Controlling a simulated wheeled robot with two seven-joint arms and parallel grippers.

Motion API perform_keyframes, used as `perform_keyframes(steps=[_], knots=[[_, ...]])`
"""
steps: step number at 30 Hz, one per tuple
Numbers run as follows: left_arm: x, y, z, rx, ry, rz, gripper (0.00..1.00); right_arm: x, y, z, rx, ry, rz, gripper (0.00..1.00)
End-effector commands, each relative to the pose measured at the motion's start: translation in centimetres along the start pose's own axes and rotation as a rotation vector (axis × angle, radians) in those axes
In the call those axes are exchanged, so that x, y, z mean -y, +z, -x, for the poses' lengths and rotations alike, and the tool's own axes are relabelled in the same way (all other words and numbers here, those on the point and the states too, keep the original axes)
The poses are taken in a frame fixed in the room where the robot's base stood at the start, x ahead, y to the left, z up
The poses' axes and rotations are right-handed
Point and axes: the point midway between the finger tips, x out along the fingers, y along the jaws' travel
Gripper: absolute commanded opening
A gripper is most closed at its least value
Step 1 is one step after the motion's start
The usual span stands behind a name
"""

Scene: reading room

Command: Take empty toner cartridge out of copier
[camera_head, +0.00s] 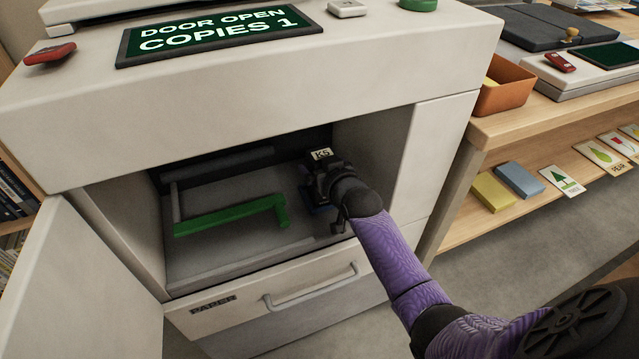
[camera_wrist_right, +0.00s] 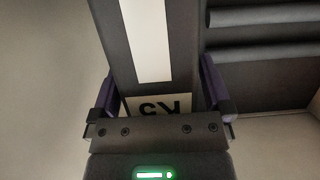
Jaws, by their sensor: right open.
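The copier (camera_head: 260,90) stands with its front door (camera_head: 70,285) swung open at the left and its display reading "DOOR OPEN COPIES 1". In its bay, a dark toner cartridge with a small white label (camera_head: 321,154) sits at the right side. In the right wrist view the cartridge (camera_wrist_right: 185,60) shows as a dark body with a white strip. My right gripper (camera_head: 325,185) reaches into the bay and is open, one finger on each side of the cartridge's near end; I cannot tell whether they touch it. A green lever (camera_head: 230,217) lies across the left of the bay.
The bay's side walls are close around my right arm. Below is the paper drawer with a handle (camera_head: 312,287). A wooden shelf unit (camera_head: 500,135) at the right holds an orange box (camera_head: 503,90), a yellow block (camera_head: 493,192), a blue block (camera_head: 519,180) and picture cards.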

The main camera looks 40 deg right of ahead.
Motion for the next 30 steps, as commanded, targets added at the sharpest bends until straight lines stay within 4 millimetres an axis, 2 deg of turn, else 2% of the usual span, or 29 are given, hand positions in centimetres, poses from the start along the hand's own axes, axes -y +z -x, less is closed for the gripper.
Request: perform_keyframes(steps=[4, 18, 25, 28, 30], knots=[[0.1, -0.5, 0.2, -0.01, -0.002, 0.001, 0.53, 0.0, -0.3, 0.1, -0.002, 0.0, 0.0, 0.98], [0.1, -0.7, 0.2, -0.013, -0.003, 0.001, 0.53, 0.0, -0.2, 0.1, -0.001, 0.0, 0.0, 0.0], [0.1, -0.2, 0.4, -0.007, -0.001, 0.0, 0.53, 0.0, -0.5, 0.2, -0.004, 0.0, 0.0, 0.0], [0.2, -0.2, 1.9, -0.02, -0.004, 0.002, 0.53, 0.0, -2.7, 0.9, -0.01, -0.001, -0.001, 0.0], [0.3, -0.3, 3.4, -0.035, -0.007, 0.003, 0.53, 0.0, -5.0, 1.6, -0.013, -0.001, -0.001, 0.0]])
